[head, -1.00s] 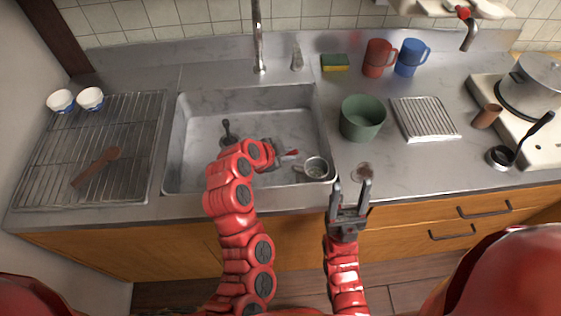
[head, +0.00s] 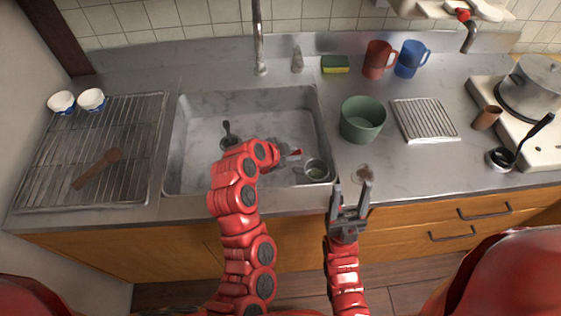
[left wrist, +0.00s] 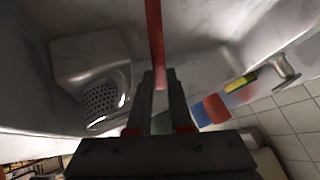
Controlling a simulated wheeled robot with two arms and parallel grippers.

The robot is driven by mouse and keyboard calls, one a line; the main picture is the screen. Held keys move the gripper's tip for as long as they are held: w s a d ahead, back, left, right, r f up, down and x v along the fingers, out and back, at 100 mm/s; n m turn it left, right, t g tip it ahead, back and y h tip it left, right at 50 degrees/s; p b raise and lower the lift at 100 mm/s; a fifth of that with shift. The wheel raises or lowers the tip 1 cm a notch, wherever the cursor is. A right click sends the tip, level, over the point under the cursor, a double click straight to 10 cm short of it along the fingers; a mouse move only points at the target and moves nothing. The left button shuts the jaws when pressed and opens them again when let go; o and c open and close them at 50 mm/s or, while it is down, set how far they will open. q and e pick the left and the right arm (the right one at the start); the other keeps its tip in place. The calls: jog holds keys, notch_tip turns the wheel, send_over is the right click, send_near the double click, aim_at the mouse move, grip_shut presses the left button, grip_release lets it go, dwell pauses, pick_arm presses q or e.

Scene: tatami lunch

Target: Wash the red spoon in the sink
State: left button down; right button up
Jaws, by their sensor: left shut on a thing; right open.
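The red spoon (left wrist: 154,35) is between the fingers of my left gripper (left wrist: 158,85) in the left wrist view, its red shaft pointing away from the fingers. In the head view, my left gripper (head: 281,152) is low inside the grey sink (head: 190,110), and a small red bit of the spoon (head: 295,152) shows at its tip. The rest of the spoon is hidden there. The faucet (head: 259,45) stands behind the sink's back edge; I cannot make out running water. My right gripper (head: 350,197) is open and empty in front of the counter edge, right of the sink.
A round strainer (head: 316,170) is at the sink's front right corner, close to my left gripper. A dark long-handled item (head: 228,138) is in the sink. A green pot (head: 362,120) stands right of the sink. A sponge (head: 335,65) lies behind. A wire rack (head: 140,125) is left.

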pick_arm(q)
notch_tip(320, 180, up, 14)
jog(key=p, duration=0.4)
dwell(0.7)
jog(key=shift+r, duration=0.1)
dwell(1.4)
notch_tip(320, 180, up, 5)
jog(key=p, duration=0.4)
jog(key=shift+p, duration=0.4)
